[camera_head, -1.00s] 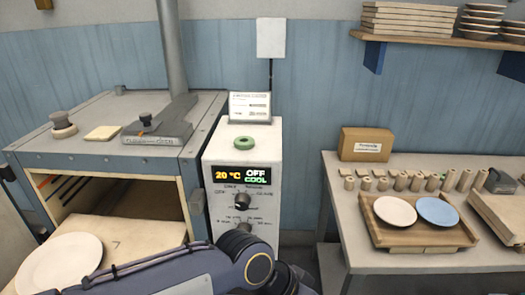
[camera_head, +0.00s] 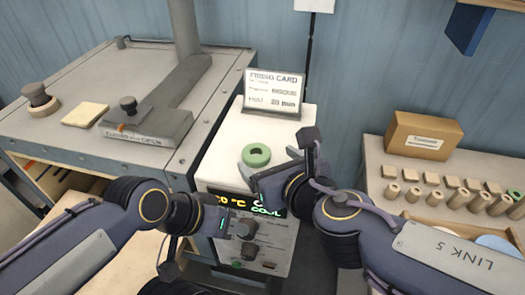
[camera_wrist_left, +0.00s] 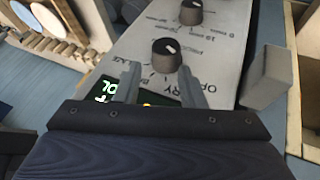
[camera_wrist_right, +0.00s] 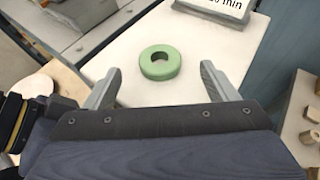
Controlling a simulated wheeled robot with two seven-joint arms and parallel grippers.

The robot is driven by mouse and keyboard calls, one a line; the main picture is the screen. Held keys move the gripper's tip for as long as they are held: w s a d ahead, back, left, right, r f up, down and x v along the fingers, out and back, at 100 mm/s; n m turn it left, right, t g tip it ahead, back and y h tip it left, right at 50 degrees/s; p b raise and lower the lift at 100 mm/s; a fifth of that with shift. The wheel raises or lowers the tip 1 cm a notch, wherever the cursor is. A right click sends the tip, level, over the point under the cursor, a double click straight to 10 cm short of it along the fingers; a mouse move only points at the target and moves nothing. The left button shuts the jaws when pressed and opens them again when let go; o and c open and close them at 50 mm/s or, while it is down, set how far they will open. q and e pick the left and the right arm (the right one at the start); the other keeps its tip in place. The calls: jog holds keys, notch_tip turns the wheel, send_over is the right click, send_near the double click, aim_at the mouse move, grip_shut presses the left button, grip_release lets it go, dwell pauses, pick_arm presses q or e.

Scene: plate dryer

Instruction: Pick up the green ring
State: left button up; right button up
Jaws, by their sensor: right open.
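The green ring (camera_head: 254,163) lies flat on the white top of the control box (camera_head: 228,172), with its hole facing up. In the right wrist view the ring (camera_wrist_right: 160,71) sits just ahead of the gap between the fingertips, with room on both sides. My right gripper (camera_head: 270,162) is open and empty, close to the ring and slightly to its right in the head view. My left gripper (camera_head: 229,226) is in front of the control panel. In the left wrist view its fingers (camera_wrist_left: 160,78) are apart, pointing at a black knob (camera_wrist_left: 166,55), with nothing held between them.
A firing card (camera_head: 274,91) stands behind the ring. The kiln (camera_head: 75,140) at left carries a black-knobbed block (camera_head: 150,125). At right, a table holds a cardboard box (camera_head: 422,135) and several small wooden pieces. The box top around the ring is clear.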

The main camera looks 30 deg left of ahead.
aim_at(256, 152)
jog(key=x, duration=0.2)
jog(key=b+x, duration=0.1)
jog(key=x, duration=0.2)
jog(key=shift+a+f, duration=0.2)
jog(key=shift+f, duration=0.2)
jog(key=c, duration=1.1)
jog(key=shift+o, duration=0.2)
jog(key=shift+r, duration=0.15)
